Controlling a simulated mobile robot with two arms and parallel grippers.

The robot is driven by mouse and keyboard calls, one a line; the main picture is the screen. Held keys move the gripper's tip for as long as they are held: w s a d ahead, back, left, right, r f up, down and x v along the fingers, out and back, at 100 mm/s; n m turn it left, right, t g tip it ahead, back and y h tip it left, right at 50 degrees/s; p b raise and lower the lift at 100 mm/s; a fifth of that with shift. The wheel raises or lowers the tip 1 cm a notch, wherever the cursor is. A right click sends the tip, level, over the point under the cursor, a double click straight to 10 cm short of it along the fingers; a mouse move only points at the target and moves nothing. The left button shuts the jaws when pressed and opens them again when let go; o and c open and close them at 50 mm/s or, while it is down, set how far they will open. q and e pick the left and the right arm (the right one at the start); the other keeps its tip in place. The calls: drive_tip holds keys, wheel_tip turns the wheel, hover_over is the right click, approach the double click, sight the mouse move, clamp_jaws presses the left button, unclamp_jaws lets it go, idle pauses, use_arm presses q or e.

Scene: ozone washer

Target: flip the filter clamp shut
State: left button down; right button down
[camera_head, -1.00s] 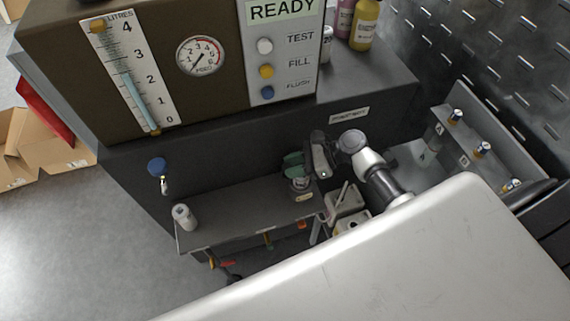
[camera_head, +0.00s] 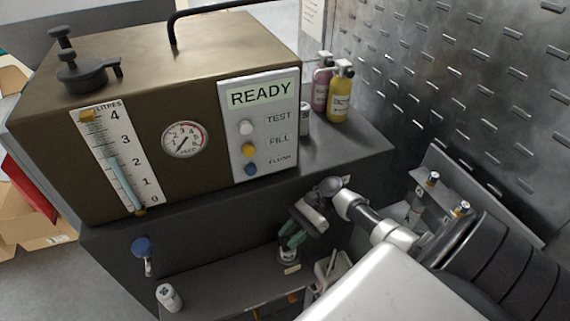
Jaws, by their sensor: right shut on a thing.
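My right gripper (camera_head: 291,238) reaches down over the lower shelf, with green fingers below a dark body. It is shut on a small part at the top of a grey canister-like fitting (camera_head: 288,254), which stands on the shelf behind a pale tag. The fingers hide most of this part, so I cannot tell the filter clamp's shape or how far over it stands. My left gripper is not in view.
The brown washer (camera_head: 190,95) carries a READY panel (camera_head: 262,130), a gauge and a black fitting (camera_head: 85,72) on top. A blue-handled valve (camera_head: 141,247) and white canister (camera_head: 169,297) are at lower left. Yellow (camera_head: 340,95) and pink bottles stand right of the panel.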

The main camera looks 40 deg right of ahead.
drive_tip(key=c, duration=0.9)
unclamp_jaws()
drive_tip(key=r, duration=0.4)
drive_tip(key=shift+s+d+r, duration=0.15)
drive_tip(key=shift+s+r, duration=0.05)
drive_tip(key=shift+s, duration=0.1)
drive_tip(key=s+d+r, duration=0.1)
drive_tip(key=s+r, duration=0.1)
drive_tip(key=s, duration=0.1)
drive_tip(key=s+d+r, duration=0.1)
drive_tip(key=s+r, duration=0.1)
drive_tip(key=s, duration=0.2)
drive_tip(key=s+d+r, duration=0.2)
drive_tip(key=s, duration=0.1)
drive_tip(key=shift+s+r, duration=0.15)
drive_tip(key=shift+r, duration=0.15)
